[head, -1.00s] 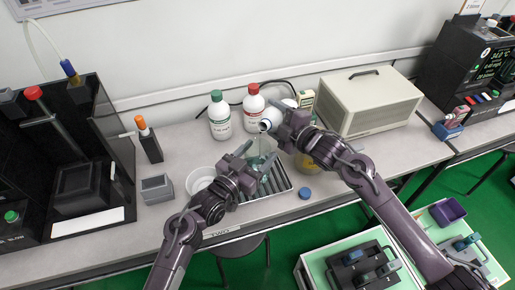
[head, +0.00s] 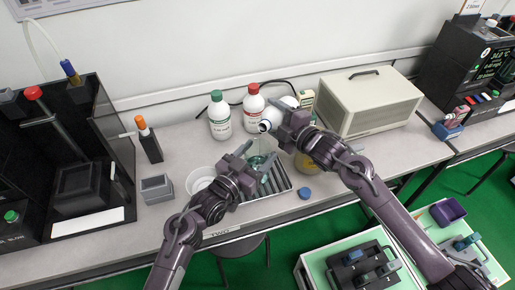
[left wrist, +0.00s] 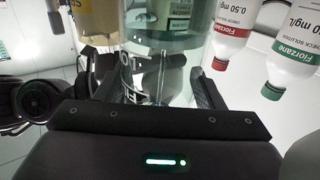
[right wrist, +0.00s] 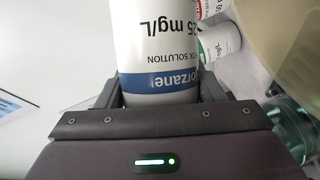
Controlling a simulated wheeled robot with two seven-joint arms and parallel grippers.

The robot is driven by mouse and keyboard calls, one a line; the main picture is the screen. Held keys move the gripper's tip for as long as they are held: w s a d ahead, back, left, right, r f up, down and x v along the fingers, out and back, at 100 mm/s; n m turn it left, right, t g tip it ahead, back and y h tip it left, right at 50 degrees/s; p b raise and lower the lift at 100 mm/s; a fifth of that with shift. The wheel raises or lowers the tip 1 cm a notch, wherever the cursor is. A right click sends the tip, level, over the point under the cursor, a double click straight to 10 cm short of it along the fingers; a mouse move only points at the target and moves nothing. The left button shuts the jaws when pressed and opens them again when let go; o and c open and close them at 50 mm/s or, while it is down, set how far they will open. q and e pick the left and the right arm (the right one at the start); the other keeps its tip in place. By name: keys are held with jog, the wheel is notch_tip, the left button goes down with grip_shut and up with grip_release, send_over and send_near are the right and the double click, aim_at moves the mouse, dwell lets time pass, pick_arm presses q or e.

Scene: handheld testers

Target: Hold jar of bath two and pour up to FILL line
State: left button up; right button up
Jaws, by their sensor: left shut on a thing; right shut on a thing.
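A clear jar (head: 262,148) with teal liquid stands over the ribbed tray. My left gripper (head: 257,160) is shut on it. In the left wrist view the jar (left wrist: 155,45) shows lettering and liquid between the fingers; the liquid's height against the FILL line cannot be told. My right gripper (head: 288,118) is shut on a white bottle with a blue label band (right wrist: 160,60). In the head view the bottle (head: 268,126) is tipped, its mouth to the left, above the jar. No stream is clearly visible.
A green-capped bottle (head: 219,118) and a red-capped bottle (head: 253,108) stand behind. A white cup (head: 199,178) is left of the tray (head: 284,187). A loose blue cap (head: 304,193) lies to the right. A yellowish jar (head: 306,165) sits under my right arm.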

jog(key=shift+r+n+t, duration=0.4)
jog(key=shift+r+n, duration=0.1)
jog(key=shift+n, duration=0.3)
dwell(1.5)
jog(key=f+m+g, duration=0.1)
jog(key=m, duration=0.1)
jog(key=shift+a+f+m, duration=0.1)
jog(key=shift+f+m, duration=0.05)
jog(key=shift+m, duration=0.25)
jog(key=shift+s, duration=0.1)
